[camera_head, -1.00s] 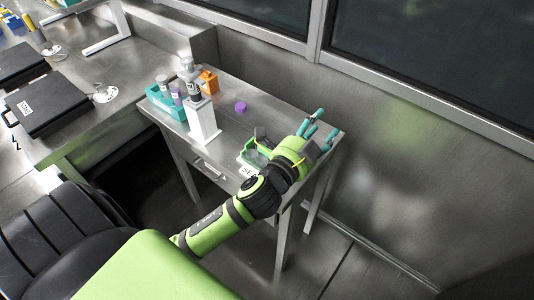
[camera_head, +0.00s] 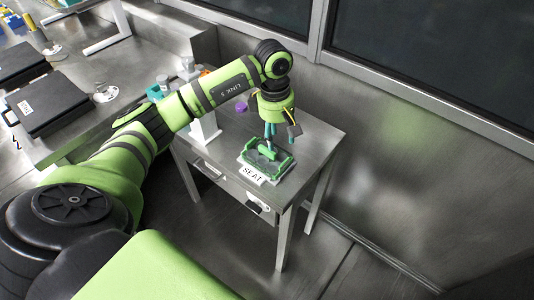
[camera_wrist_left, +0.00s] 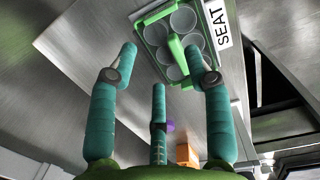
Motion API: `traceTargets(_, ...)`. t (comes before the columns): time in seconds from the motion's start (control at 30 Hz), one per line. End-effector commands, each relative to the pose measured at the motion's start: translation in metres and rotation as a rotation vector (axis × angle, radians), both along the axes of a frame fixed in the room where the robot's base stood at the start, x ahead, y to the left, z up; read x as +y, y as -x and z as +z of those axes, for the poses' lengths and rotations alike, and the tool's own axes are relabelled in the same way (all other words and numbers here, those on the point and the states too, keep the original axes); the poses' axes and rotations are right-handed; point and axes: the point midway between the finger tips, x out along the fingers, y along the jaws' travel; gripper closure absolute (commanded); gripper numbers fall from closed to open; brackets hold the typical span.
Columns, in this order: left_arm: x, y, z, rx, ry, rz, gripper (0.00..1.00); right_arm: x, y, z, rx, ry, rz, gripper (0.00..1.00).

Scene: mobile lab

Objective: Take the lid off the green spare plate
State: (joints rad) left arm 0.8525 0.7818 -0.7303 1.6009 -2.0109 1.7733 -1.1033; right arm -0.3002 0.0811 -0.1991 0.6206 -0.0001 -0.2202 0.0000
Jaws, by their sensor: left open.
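The green spare plate (camera_head: 286,167) lies on the small metal table, beside a white SEAT label (camera_head: 252,174). In the left wrist view it shows as a green-edged plate (camera_wrist_left: 143,21) with several round wells. A green bar-like handle (camera_wrist_left: 177,53) runs across its top; it seems to belong to a clear lid, whose edges I cannot make out. My left gripper (camera_head: 279,142) points down above the plate, teal fingers spread and empty. In the wrist view the fingers (camera_wrist_left: 167,62) are apart, with the handle nearer the right-hand finger. I cannot tell whether any finger touches. My right gripper is out of view.
A white stand (camera_head: 204,126) and a teal rack (camera_head: 155,92) are at the table's left, partly behind my arm. A purple cap (camera_head: 241,105) lies behind the plate. An orange block (camera_wrist_left: 187,154) shows in the wrist view. The table's right part is clear.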

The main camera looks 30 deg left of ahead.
Motion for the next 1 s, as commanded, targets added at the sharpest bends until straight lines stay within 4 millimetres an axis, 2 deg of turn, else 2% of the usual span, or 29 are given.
traceTargets(0.07, 0.018, 0.002, 0.004, 0.020, -0.062, 0.003, 0.50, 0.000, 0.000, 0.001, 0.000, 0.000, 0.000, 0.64)
traceTargets(0.17, 0.025, 0.004, 0.000, 0.033, -0.087, 0.005, 0.50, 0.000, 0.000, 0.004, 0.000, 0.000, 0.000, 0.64)
traceTargets(0.37, 0.024, 0.005, -0.021, 0.035, -0.083, 0.005, 0.50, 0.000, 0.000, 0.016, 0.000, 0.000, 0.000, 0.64)
traceTargets(0.5, 0.024, 0.006, -0.042, 0.036, -0.081, 0.004, 0.50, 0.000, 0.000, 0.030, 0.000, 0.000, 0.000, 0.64)
traceTargets(0.6, 0.024, 0.005, -0.056, 0.032, -0.081, 0.005, 0.50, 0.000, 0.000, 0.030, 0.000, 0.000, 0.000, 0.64)
traceTargets(0.73, 0.024, 0.004, -0.065, 0.029, -0.082, 0.004, 0.50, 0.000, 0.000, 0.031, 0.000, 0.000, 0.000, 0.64)
traceTargets(0.9, 0.025, 0.004, -0.065, 0.028, -0.081, 0.004, 0.50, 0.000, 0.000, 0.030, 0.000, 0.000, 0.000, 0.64)
traceTargets(0.93, 0.025, 0.004, -0.065, 0.028, -0.081, 0.004, 0.54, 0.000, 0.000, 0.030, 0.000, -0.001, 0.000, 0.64)
traceTargets(0.97, 0.024, 0.004, -0.065, 0.028, -0.081, 0.004, 0.66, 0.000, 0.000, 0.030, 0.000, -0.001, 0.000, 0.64)
traceTargets(1.0, 0.024, 0.004, -0.065, 0.028, -0.081, 0.004, 0.82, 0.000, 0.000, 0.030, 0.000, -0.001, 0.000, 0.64)
